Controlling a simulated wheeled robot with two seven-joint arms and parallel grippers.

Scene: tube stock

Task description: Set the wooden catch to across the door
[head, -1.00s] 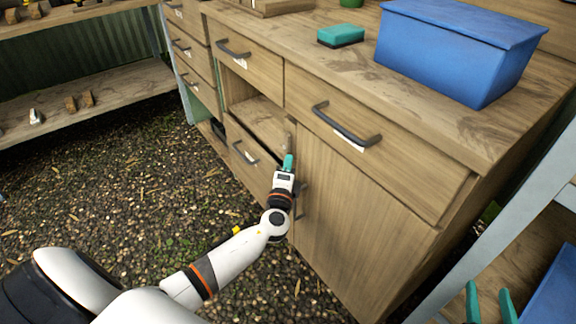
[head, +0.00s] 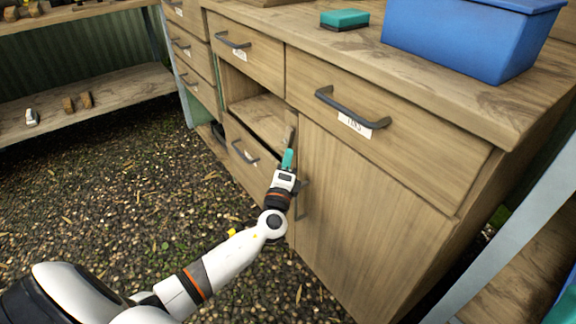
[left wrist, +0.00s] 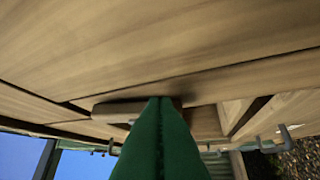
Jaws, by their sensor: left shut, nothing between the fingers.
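The wooden catch (head: 289,135) is a small bar at the upper left edge of the plain cabinet door (head: 360,215). In the head view it looks roughly upright, along the post beside the door. The left wrist view shows the catch (left wrist: 115,108) as a rounded bar, partly hidden by my fingertips. My left gripper (head: 288,158) is shut and empty, its teal tips at the catch's lower end. The left wrist view shows the gripper (left wrist: 160,110) overlapping the bar; I cannot tell whether they touch. The door appears closed. My right gripper is not in view.
A drawer with a dark handle (head: 350,108) sits above the door. The door's handle (head: 303,200) is close beside my left wrist. An open shelf space (head: 262,118) lies left of the catch. A blue box (head: 460,45) and a green sponge (head: 344,19) stand on the top.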

